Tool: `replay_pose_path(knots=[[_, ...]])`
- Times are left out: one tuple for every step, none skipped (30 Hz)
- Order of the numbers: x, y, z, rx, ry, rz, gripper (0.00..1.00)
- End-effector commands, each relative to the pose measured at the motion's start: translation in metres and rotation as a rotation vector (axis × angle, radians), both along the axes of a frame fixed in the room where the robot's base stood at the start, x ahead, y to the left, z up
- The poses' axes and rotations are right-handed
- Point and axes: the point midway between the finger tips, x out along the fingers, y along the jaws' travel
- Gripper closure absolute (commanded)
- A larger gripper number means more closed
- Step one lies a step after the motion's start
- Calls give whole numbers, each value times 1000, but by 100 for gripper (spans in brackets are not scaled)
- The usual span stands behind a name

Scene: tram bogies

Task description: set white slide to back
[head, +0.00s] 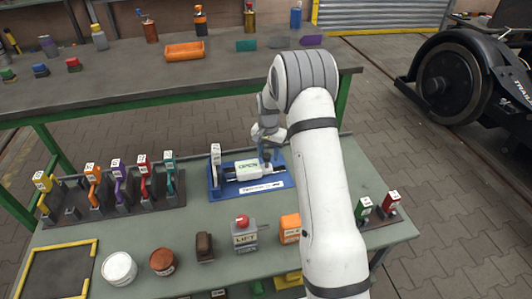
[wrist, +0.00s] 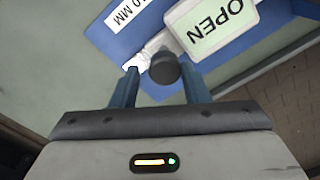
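The white slide (head: 247,169) sits on a blue base plate (head: 275,184) on the green bench, with a label reading OPEN. The wrist view shows its label (wrist: 215,24) and part of the blue plate (wrist: 105,30). A dark round knob (wrist: 165,68) on a light stem stands beside the label. My gripper (head: 267,152) is above the right part of the slide. In the wrist view my gripper (wrist: 158,70) is open, with its two blue fingers either side of the knob. A gap shows on the left; contact on the right cannot be told.
A row of coloured levers (head: 115,188) stands at the left. A red-button box (head: 243,232), an orange block (head: 290,228) and round tubs (head: 119,268) are in front. Small red and green blocks (head: 378,208) are at the right. A grey workbench (head: 150,75) lies behind.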

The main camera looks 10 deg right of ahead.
Motion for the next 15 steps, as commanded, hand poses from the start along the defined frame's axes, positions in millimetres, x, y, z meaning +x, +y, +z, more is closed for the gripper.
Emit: replay_pose_path(knots=[[0,0,0,0,0,0,54],[0,1,0,1,-1,0,52],[0,1,0,1,-1,0,48],[0,1,0,1,-1,0,48],[0,1,0,1,-1,0,48],[0,1,0,1,-1,1,48],[0,1,0,1,-1,1,48],[0,2,0,1,0,1,48],[0,2,0,1,0,1,48],[0,2,1,1,0,1,48],[0,2,2,2,-1,1,48],[0,2,4,2,-1,1,48],[1,2,7,1,-2,1,48],[1,2,11,1,-2,1,48],[1,2,17,1,-2,1,48]])
